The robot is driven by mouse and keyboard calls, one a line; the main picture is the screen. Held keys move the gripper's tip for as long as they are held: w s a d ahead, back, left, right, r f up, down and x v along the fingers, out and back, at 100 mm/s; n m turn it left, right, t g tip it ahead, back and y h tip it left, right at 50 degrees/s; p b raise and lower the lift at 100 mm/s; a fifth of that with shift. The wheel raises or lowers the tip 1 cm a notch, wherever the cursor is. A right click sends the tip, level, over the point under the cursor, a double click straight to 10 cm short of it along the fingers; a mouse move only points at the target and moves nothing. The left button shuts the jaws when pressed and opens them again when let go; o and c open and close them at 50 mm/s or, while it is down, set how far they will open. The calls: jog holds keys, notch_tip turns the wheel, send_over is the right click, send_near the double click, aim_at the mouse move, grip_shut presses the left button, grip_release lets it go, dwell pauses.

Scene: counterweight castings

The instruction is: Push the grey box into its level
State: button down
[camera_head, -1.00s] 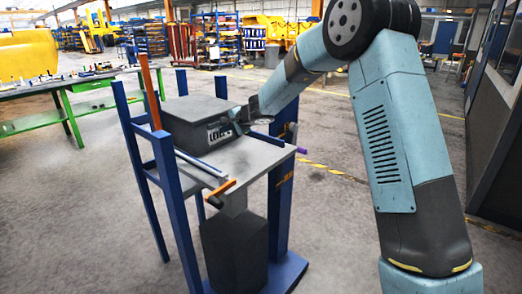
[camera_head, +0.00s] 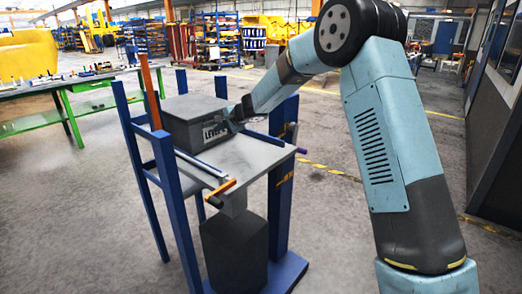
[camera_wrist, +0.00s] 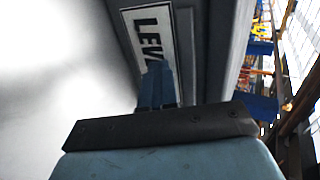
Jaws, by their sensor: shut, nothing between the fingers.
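The grey box (camera_head: 192,112) sits on the grey shelf plate (camera_head: 232,163) of a blue-posted rack. Its front face carries a white label (camera_wrist: 151,40) with black letters beginning "LEV", partly covered by my fingers. My gripper (camera_head: 238,116) is shut and empty at the right part of the box's front face. In the wrist view its fingers (camera_wrist: 157,85) overlap the label; they appear to touch the face or lie very close to it. The box's far side is hidden.
Blue posts (camera_head: 170,185) flank the shelf, and an orange-handled bar (camera_head: 220,187) lies at its left front. A dark block (camera_head: 235,245) stands below. A green-framed table (camera_head: 70,92) is at left. Floor around the rack is open.

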jog(key=shift+w+a+f, duration=0.1)
jog(key=shift+w+a, duration=0.55)
jog(key=shift+a, duration=0.35)
jog(key=shift+w+a, duration=0.4)
jog(key=shift+a, duration=0.15)
jog(key=shift+w+a, duration=1.2)
jog(key=shift+a, duration=0.35)
jog(key=shift+w+a, duration=0.8)
jog(key=shift+a, duration=0.15)
jog(key=shift+w+a, duration=0.75)
jog(key=shift+a, duration=0.2)
